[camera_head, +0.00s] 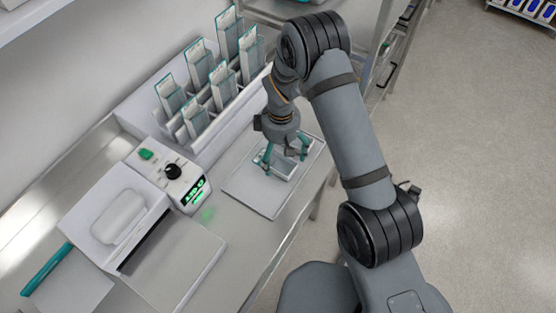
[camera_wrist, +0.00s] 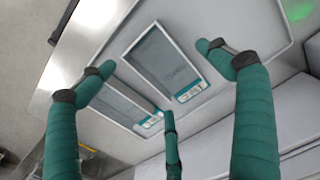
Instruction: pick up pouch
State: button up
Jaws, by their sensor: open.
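Two flat pouches with grey windows and white-teal label ends lie side by side on a light tray (camera_wrist: 255,20). In the wrist view one pouch (camera_wrist: 163,58) lies between my fingertips and the other (camera_wrist: 118,100) lies to its left, partly behind a finger. My gripper (camera_head: 286,153) is open, its teal fingers spread just above the pouches at the back part of the tray. In the wrist view my gripper (camera_wrist: 154,62) shows nothing held. In the head view the fingers partly hide the pouches; I cannot tell whether any finger touches them.
A white rack (camera_head: 186,143) holding several upright pouches stands behind and left of the tray. The front part of the tray is bare.

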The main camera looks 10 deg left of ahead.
jog(key=shift+s+f, duration=0.15)
jog(key=shift+f, duration=0.7)
jog(key=shift+w, duration=0.2)
jog(key=c, duration=1.1)
